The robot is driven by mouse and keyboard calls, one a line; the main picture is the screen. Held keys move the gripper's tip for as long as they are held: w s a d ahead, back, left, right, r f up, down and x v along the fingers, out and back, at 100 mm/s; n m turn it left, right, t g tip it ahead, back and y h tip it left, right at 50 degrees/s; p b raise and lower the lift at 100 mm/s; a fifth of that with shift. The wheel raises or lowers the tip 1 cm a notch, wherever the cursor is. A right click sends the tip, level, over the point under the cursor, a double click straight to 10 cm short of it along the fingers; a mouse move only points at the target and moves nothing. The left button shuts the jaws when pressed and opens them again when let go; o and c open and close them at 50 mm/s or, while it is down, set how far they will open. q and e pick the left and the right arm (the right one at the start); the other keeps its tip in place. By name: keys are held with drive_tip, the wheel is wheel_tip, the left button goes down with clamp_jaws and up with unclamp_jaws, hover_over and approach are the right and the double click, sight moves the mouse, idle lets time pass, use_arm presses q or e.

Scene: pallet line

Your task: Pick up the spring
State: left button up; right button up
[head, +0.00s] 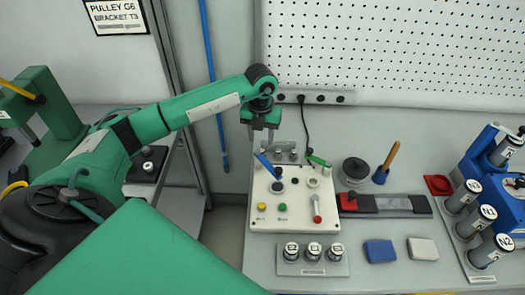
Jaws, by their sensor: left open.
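My left gripper (261,134) points down above the back edge of a light fixture panel (264,222). Its two fingers are apart, and I see nothing between them. I cannot make out a spring for certain in the head view; the small parts on the panel are too small to tell. The panel carries a blue lever (266,164), a green lever (319,161), a red-handled part (317,210), several knobs and a green button (283,207). My right gripper is out of view.
Labelled canisters stand in a holder (312,268) in front of the panel. To the right are a dark round pot (355,169), a wooden-handled tool (389,158), a grey bar (393,206), a blue block (380,251), a white block (423,249) and a blue machine (492,190). A pegboard (400,50) stands behind.

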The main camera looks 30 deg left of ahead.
sight(262, 151)
use_arm(q)
drive_tip(key=shift+f, duration=0.55)
drive_tip(key=shift+w+f, duration=0.1)
drive_tip(key=shift+f, duration=0.2)
drive_tip(key=shift+w+f+p, duration=0.1)
drive_tip(key=shift+f+p, duration=0.55)
drive_tip(key=f, duration=0.1)
drive_tip(key=f+p, duration=0.1)
drive_tip(key=f, duration=0.1)
drive_tip(key=shift+w+f, duration=0.2)
drive_tip(key=shift+f, duration=0.05)
drive_tip(key=shift+a+f, duration=0.1)
drive_tip(key=shift+f, duration=0.15)
clamp_jaws()
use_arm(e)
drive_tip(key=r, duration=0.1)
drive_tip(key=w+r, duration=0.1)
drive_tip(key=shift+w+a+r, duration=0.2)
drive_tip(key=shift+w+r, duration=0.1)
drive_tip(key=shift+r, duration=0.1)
